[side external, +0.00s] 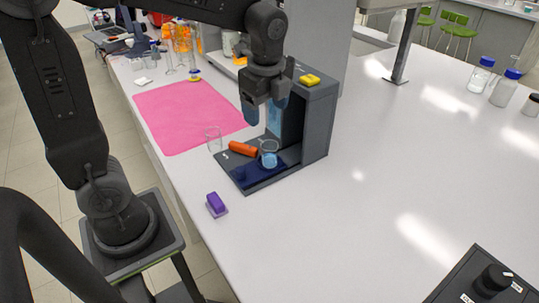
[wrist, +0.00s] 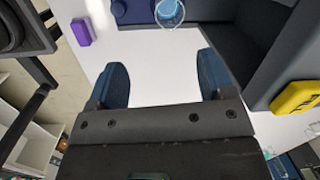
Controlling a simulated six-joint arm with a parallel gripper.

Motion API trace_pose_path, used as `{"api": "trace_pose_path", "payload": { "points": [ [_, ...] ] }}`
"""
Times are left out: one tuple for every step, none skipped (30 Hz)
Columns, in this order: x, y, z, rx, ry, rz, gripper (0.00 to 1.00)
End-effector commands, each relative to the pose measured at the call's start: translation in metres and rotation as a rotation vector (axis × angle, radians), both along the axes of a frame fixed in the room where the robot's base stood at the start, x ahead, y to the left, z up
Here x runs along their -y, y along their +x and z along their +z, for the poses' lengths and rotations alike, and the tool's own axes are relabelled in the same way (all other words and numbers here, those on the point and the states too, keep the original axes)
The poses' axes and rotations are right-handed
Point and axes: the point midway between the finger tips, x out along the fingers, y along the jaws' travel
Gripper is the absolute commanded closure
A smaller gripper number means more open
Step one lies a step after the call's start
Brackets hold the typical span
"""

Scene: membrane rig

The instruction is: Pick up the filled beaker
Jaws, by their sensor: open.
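The filled beaker (side external: 268,155) is a small clear glass with blue liquid. It stands on the dark blue pad (side external: 256,173) of the dark grey rig. In the wrist view the beaker (wrist: 169,12) is at the top edge, partly cut off, beyond the fingertips. My gripper (side external: 262,112) is open and empty, above the rig and apart from the beaker. In the wrist view its two blue fingers (wrist: 160,72) are spread wide with only white bench between them.
An orange cylinder (side external: 243,149) lies beside the beaker, and an empty clear beaker (side external: 213,139) stands to its left. The rig's upright housing (side external: 317,120) carries a yellow block (side external: 310,80). A purple block (side external: 216,204) sits in front.

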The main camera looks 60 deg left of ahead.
Motion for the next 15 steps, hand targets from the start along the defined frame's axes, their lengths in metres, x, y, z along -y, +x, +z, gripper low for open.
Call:
{"api": "trace_pose_path", "payload": {
  "points": [
    [-0.002, 0.007, -0.005, -0.029, 0.006, -0.059, 0.25],
    [-0.002, 0.01, -0.007, -0.042, 0.009, -0.088, 0.25],
    [-0.003, 0.012, -0.009, -0.054, 0.012, -0.119, 0.25],
    [-0.004, 0.014, -0.01, -0.061, 0.015, -0.138, 0.25],
    [-0.004, 0.015, -0.012, -0.067, 0.015, -0.15, 0.25],
    [-0.005, 0.016, -0.014, -0.072, 0.016, -0.162, 0.25],
    [-0.005, 0.016, -0.017, -0.074, 0.016, -0.166, 0.25],
    [-0.006, 0.016, -0.021, -0.076, 0.016, -0.168, 0.25],
    [-0.006, 0.016, -0.027, -0.076, 0.017, -0.168, 0.25],
    [-0.007, 0.015, -0.032, -0.078, 0.017, -0.168, 0.25],
    [-0.008, 0.015, -0.038, -0.078, 0.016, -0.167, 0.25],
    [-0.009, 0.015, -0.046, -0.078, 0.016, -0.167, 0.25],
    [-0.01, 0.015, -0.052, -0.078, 0.016, -0.167, 0.25],
    [-0.01, 0.015, -0.058, -0.077, 0.016, -0.167, 0.25],
    [-0.011, 0.015, -0.066, -0.078, 0.016, -0.167, 0.25]
  ]
}}
